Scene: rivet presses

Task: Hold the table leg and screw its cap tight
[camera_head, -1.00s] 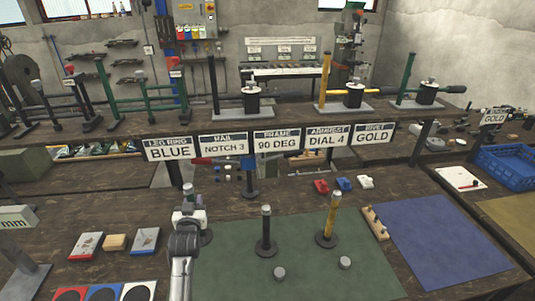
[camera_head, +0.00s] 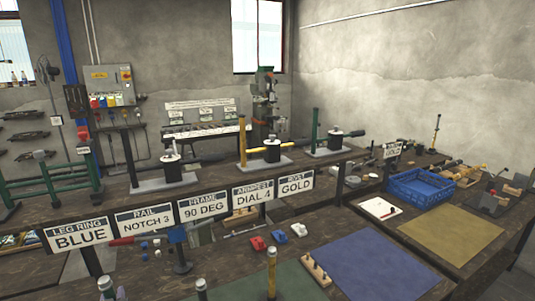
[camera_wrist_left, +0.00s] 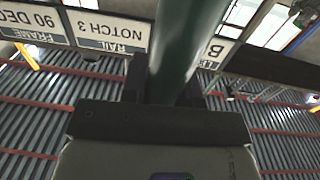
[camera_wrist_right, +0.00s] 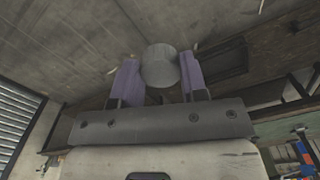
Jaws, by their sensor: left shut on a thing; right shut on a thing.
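In the left wrist view a dark green table leg (camera_wrist_left: 190,40) runs between the fingers of my left gripper (camera_wrist_left: 165,88), which is shut on it. The top of a green leg (camera_head: 107,287) shows at the bottom left edge of the head view; the rest is cut off. In the right wrist view my right gripper (camera_wrist_right: 159,80) is shut on a grey cylindrical cap (camera_wrist_right: 160,62), held between its purple finger pads. The right gripper is not seen in the head view. No leg shows near the cap in the right wrist view.
A black leg (camera_head: 201,289) and a yellow leg (camera_head: 271,275) stand at the bottom of the head view. A pegged wooden block (camera_head: 317,270) lies beside a blue mat (camera_head: 375,265). A sign rail (camera_head: 205,208) crosses behind. A blue crate (camera_head: 418,187) stands at the right.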

